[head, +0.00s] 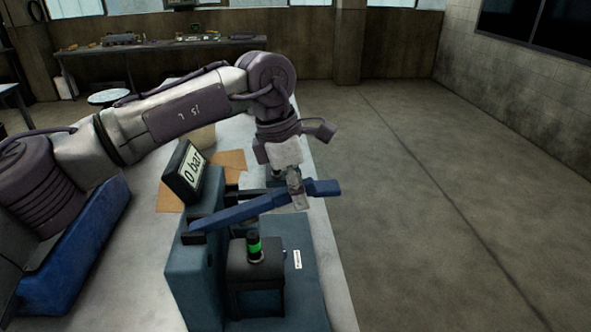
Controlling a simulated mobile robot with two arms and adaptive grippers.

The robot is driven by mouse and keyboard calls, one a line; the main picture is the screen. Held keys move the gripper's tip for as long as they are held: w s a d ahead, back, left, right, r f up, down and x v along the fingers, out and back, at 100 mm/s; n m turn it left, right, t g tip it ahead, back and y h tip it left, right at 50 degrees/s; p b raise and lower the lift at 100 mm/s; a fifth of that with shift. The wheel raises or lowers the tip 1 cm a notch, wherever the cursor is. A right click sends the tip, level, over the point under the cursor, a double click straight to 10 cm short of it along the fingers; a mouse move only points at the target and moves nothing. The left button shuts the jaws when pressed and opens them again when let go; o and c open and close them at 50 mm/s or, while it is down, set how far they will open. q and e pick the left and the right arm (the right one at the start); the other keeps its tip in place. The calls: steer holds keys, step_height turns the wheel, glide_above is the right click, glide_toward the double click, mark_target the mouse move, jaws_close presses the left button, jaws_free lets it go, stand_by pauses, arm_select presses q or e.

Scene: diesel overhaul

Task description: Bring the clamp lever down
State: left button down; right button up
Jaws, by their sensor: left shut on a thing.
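The clamp lever (245,211) is a long blue bar on the blue-grey test stand (190,268). It runs from the stand's upright to the right, rising slightly toward its far end. My left gripper (298,193) reaches down over the lever's right part and is shut on it. The fingers partly hide the bar there. Below the lever, a dark cylinder with a green band (254,246) stands upright on a black block (256,277). A display reading "0 bar" (187,170) sits on top of the stand. My right gripper is not in view.
The stand is on a light table (147,222) with a blue bin (75,262) at left and brown sheets (229,161) behind the display. A bench (150,47) with small parts stands at the back wall. The floor to the right is clear.

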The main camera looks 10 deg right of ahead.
mark_target(315, 185)
arm_select(q)
step_height(315, 185, down, 8)
steer(key=d+y+b, duration=0.1)
steer(key=y, duration=0.3)
steer(key=shift+d+y, duration=0.2)
steer(key=shift+y, duration=0.1)
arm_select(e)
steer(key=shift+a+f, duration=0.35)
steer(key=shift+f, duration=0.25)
arm_select(q)
steer(key=shift+s+f, duration=0.1)
steer(key=shift+f, duration=0.05)
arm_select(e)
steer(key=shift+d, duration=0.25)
arm_select(q)
steer(key=c, duration=0.9)
jaws_free()
steer(key=shift+c, duration=0.2)
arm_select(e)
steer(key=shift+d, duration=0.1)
arm_select(q)
steer(key=r, duration=0.4)
steer(key=d+r, duration=0.1)
steer(key=r, duration=0.3)
steer(key=d+r, duration=0.1)
steer(key=r, duration=0.3)
